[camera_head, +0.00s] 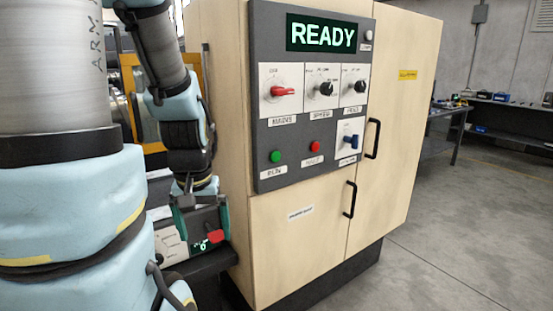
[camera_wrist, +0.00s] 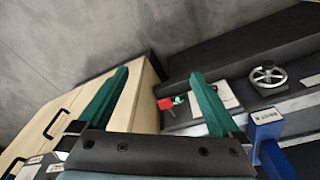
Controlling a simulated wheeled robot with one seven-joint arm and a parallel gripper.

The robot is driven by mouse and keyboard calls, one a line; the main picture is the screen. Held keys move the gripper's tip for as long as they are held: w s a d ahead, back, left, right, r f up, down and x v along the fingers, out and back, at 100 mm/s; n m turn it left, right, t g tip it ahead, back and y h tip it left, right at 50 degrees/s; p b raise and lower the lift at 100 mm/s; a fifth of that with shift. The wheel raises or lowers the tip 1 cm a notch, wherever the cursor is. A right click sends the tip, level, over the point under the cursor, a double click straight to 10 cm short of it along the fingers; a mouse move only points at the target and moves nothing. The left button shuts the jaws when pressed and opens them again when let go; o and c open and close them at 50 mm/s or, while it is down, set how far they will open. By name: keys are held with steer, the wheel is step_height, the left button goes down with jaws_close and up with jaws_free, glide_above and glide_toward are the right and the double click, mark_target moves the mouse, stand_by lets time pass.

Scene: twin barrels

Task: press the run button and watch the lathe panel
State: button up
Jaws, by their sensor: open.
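The lathe panel (camera_head: 262,60) is a dark grey board on the cabinet front. Its display (camera_head: 325,34) reads READY in pale letters. A green button (camera_head: 276,156) and a red button (camera_head: 314,146) sit at its lower edge; their small labels are hard to read, so I cannot tell for sure which says run. My gripper (camera_head: 204,224) points down, left of the panel and apart from both buttons. In the wrist view its two green fingers (camera_wrist: 158,74) are spread wide with nothing held between them.
Below my gripper lies a small control box with a red part (camera_head: 215,236). The wrist view shows a handwheel (camera_wrist: 267,75) and a blue lever (camera_wrist: 263,125).

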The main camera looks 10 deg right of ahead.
jaws_close()
stand_by(0.7)
stand_by(0.8)
